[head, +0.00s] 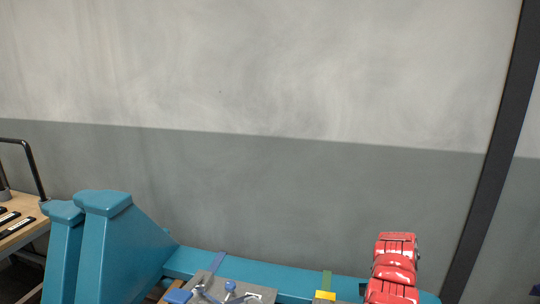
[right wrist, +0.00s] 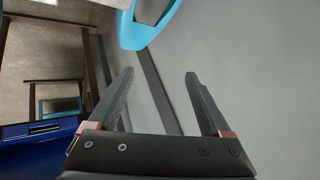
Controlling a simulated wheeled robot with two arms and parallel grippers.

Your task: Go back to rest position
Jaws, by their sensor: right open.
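My right gripper (right wrist: 159,75) shows in the right wrist view. Its two dark fingers stand wide apart with nothing between them. My left gripper is in neither view. In the head view, a teal fork frame (head: 105,250) stands at the bottom left. A long teal beam (head: 195,264) runs from it to the right along the bottom edge. A grey plate (head: 262,294) with blue parts sits at the bottom middle, cut off by the picture edge.
A grey wall (head: 260,190) fills most of the head view, with a dark post (head: 487,190) at the right. A wooden-topped cart (head: 30,212) with a black handle stands at the far left. A blue curved part (right wrist: 150,30) shows beyond the right fingers.

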